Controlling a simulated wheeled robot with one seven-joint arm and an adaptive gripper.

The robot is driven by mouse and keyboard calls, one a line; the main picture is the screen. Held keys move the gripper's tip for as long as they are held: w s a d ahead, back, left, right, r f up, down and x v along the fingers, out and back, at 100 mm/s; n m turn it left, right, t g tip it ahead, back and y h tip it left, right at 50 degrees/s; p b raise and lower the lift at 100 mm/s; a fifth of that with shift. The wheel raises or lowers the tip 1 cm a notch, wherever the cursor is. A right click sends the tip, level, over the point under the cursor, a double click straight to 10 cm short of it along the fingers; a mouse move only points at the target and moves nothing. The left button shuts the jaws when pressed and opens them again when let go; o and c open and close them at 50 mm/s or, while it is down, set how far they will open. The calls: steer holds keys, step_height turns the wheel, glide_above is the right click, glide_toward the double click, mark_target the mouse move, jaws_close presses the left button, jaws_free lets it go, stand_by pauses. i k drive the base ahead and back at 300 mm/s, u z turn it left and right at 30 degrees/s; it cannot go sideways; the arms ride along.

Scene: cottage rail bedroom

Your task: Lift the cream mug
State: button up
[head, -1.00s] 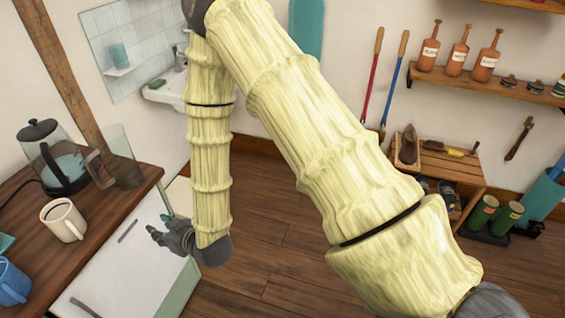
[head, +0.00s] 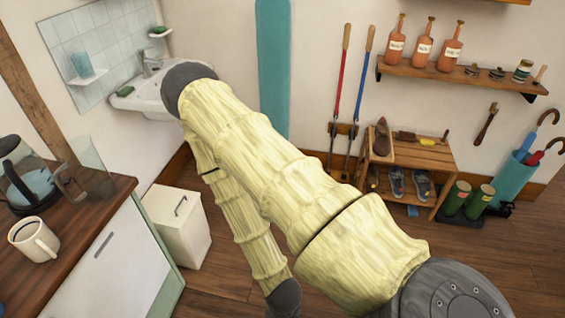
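The cream mug (head: 34,240) stands upright on the dark wooden counter (head: 85,232) at the left of the head view. It holds a dark liquid, and its handle points to the lower right. My gripper is not in the frame. My arm crosses the middle of the view and its far section runs down to the bottom edge, well to the right of the mug.
A glass kettle (head: 28,185) and a clear glass pitcher (head: 90,170) stand behind the mug. A white bin (head: 178,228) stands on the floor beside the counter. A shoe rack (head: 410,165) and green boots (head: 468,199) line the back wall.

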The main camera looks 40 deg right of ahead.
mark_target(31, 235)
steer(key=z, duration=1.7)
steer(key=k, duration=0.65)
steer(key=u, duration=1.7)
